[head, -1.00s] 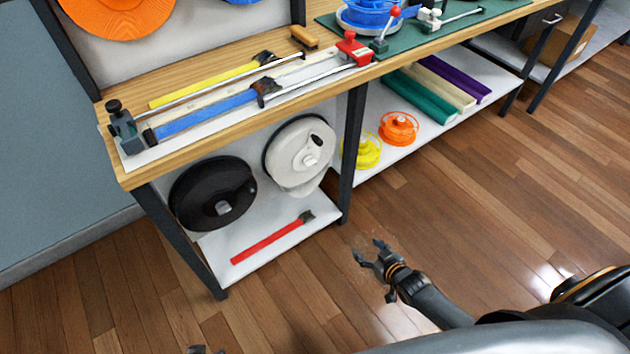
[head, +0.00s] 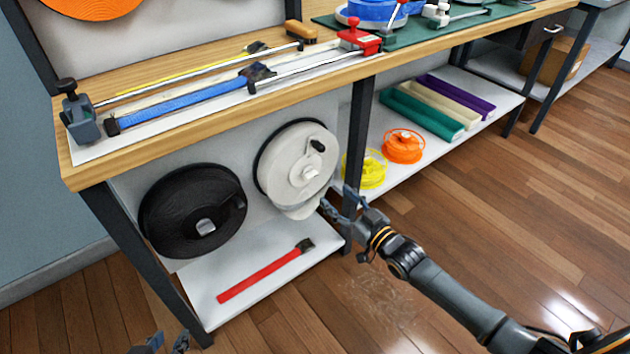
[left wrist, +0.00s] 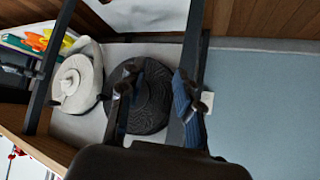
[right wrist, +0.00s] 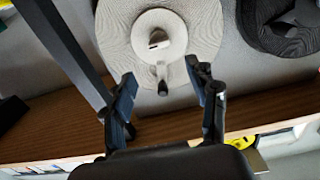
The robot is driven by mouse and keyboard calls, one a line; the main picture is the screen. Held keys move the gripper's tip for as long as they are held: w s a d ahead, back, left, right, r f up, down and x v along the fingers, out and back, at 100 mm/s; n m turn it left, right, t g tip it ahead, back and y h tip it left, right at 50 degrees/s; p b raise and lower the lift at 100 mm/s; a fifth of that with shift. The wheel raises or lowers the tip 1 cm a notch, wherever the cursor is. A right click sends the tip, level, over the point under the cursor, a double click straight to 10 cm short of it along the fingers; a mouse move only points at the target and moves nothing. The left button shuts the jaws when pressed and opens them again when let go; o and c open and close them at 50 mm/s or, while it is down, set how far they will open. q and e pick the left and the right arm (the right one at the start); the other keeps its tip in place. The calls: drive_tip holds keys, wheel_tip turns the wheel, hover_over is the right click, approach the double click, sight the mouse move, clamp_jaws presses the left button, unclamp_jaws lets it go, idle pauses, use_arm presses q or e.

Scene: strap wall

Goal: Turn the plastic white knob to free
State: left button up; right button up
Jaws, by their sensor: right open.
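A white reel (head: 275,175) with a small white knob (head: 309,173) at its hub and a dark crank handle (head: 317,146) hangs on the panel below the workbench. The knob also shows in the right wrist view (right wrist: 158,40), with the handle below it. My right gripper (head: 338,203) is open and empty, just right of and below the white reel. In the right wrist view its spread fingers (right wrist: 160,78) frame the handle; the knob lies beyond the fingertips. My left gripper (head: 166,343) barely enters at the bottom; in the left wrist view its fingers (left wrist: 153,88) are apart and empty.
A black reel (head: 165,215) hangs left of the white one. A red strap (head: 262,275) lies on the lower shelf. A dark table leg (head: 359,130) stands right of the white reel, close to my right gripper. Yellow (head: 372,170) and orange (head: 402,147) spools sit beyond it.

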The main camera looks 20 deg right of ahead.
sight(313, 176)
drive_tip(key=b+x, duration=0.1)
drive_tip(key=x, duration=0.4)
drive_tip(key=shift+w+a+f+b, duration=0.1)
drive_tip(key=shift+w+b, duration=0.2)
drive_tip(key=b+x, duration=0.1)
drive_tip(key=x, duration=0.2)
drive_tip(key=shift+w+a, duration=0.1)
drive_tip(key=shift+w, duration=0.25)
use_arm(q)
drive_tip(key=w+d+r+t+h, duration=0.1)
drive_tip(key=w+r+t, duration=0.2)
drive_tip(key=r, duration=0.3)
drive_tip(key=w+d+r+t+h, duration=0.1)
drive_tip(key=w+d+r+t, duration=0.1)
drive_tip(key=w+r+t, duration=0.2)
drive_tip(key=shift+d+r+m+t, duration=0.3)
drive_tip(key=shift+r+t, duration=0.4)
drive_tip(key=shift+r, duration=0.15)
use_arm(e)
drive_tip(key=shift+w+a, duration=0.15)
drive_tip(key=shift+w, duration=0.15)
drive_tip(key=c, duration=1.1)
